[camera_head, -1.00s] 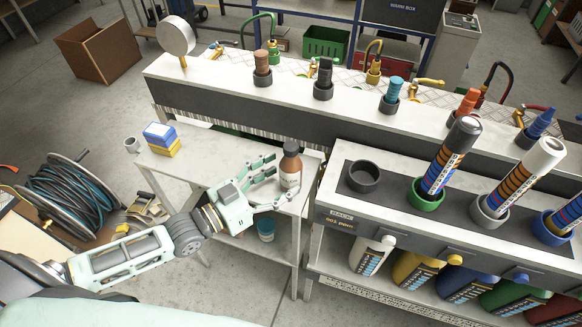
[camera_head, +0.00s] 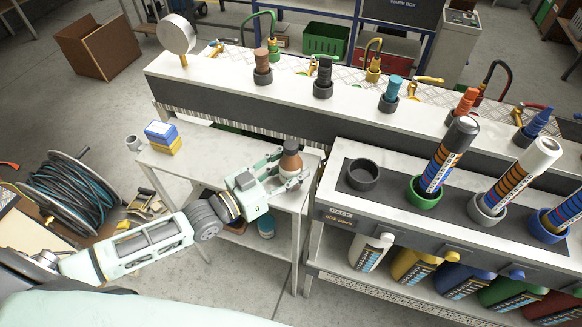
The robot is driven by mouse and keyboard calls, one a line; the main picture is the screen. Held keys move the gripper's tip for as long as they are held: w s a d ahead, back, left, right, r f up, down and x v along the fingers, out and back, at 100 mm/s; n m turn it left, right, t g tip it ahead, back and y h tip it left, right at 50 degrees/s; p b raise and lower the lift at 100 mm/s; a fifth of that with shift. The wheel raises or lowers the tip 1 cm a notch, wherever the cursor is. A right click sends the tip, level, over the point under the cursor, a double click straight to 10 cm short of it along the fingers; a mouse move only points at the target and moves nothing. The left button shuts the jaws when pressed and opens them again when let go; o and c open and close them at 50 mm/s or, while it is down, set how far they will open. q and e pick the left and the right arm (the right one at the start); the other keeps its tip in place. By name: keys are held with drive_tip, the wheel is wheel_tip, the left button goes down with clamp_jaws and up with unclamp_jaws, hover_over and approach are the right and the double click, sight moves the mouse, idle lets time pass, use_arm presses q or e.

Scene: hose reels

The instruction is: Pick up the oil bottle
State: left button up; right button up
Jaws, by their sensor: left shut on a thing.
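The oil bottle (camera_head: 291,159) is brown with a pale label and a dark cap. It stands upright at the right end of the small white side table (camera_head: 215,160). My left gripper (camera_head: 291,172) reaches in from the left and is shut on the bottle, with its fingers around the bottle's body. The fingers hide much of the label and the lower part. I cannot tell whether the bottle's base touches the table. My right gripper is not in view.
Blue and yellow blocks (camera_head: 162,138) and a small grey cup (camera_head: 133,143) sit at the table's left end. The rack bench (camera_head: 345,205) with bottles stands close on the right. A long counter (camera_head: 230,95) runs behind. A hose reel (camera_head: 70,190) is at far left.

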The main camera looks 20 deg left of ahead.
use_arm(q)
drive_tip(key=c, duration=0.5)
